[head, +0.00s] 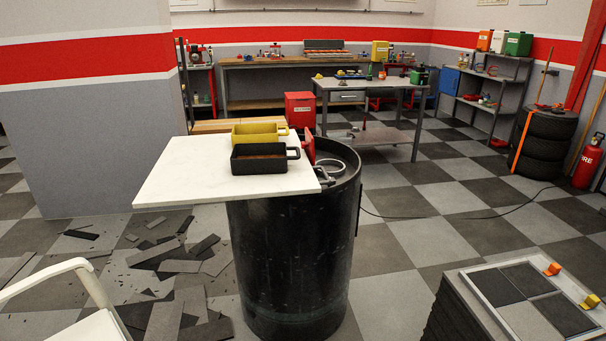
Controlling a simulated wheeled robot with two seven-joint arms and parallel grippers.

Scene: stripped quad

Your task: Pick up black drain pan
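A black drain pan (262,165), rectangular with a handle at its right end and a brownish inside, sits upright on a white board (185,170). The board lies across the top of a black drum (290,260) and overhangs it to the left. A yellow pan (258,132) of similar shape stands just behind the black one. Neither of my grippers shows in the head view.
A red object (309,146) and a ring (330,164) are on the drum top at right. Dark broken slabs (165,255) litter the floor at left. A white chair (85,300) and a block with a framed top (530,300) stand in front.

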